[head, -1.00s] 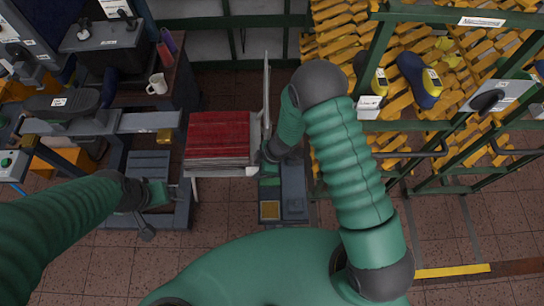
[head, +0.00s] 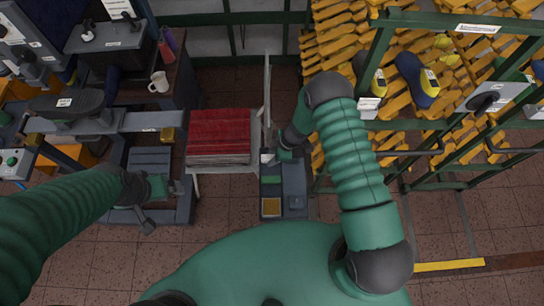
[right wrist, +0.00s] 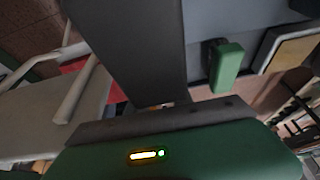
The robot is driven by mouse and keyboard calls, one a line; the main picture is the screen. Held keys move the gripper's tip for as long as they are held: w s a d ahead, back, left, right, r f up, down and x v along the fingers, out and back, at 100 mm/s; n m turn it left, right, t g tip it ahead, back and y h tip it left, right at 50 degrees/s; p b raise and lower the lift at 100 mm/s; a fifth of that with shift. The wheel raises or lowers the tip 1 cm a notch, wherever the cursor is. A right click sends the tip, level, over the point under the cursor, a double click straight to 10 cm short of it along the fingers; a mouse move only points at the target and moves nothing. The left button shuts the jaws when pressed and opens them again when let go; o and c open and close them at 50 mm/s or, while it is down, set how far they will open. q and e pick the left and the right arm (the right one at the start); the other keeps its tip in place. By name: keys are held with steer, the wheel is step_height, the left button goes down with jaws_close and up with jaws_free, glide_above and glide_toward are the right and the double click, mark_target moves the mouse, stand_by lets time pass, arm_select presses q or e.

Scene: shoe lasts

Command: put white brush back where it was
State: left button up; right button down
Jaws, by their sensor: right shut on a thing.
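My right gripper (head: 279,155) is over the far end of a narrow grey stand (head: 296,183), just right of the red stack. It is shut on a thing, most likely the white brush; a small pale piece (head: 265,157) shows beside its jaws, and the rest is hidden. In the right wrist view a broad dark grey part fills the upper middle, and no brush can be made out. A green block (right wrist: 227,65) and a tan pad (right wrist: 295,52) are on the stand. My left gripper (head: 172,187) is at the left, over a grey stepped base; its jaws are too small to read.
A red stack (head: 218,133) lies on a pale table left of the stand. A thin upright panel (head: 267,95) rises behind the stand. A green rack (head: 380,60) with yellow slats and shoe lasts stands at the right. A white mug (head: 158,82) is at the back left.

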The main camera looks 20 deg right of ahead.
steer(key=c, duration=1.4)
jaws_free()
steer(key=shift+a, duration=0.1)
steer(key=shift+o, duration=1.3)
steer(key=shift+a, duration=0.2)
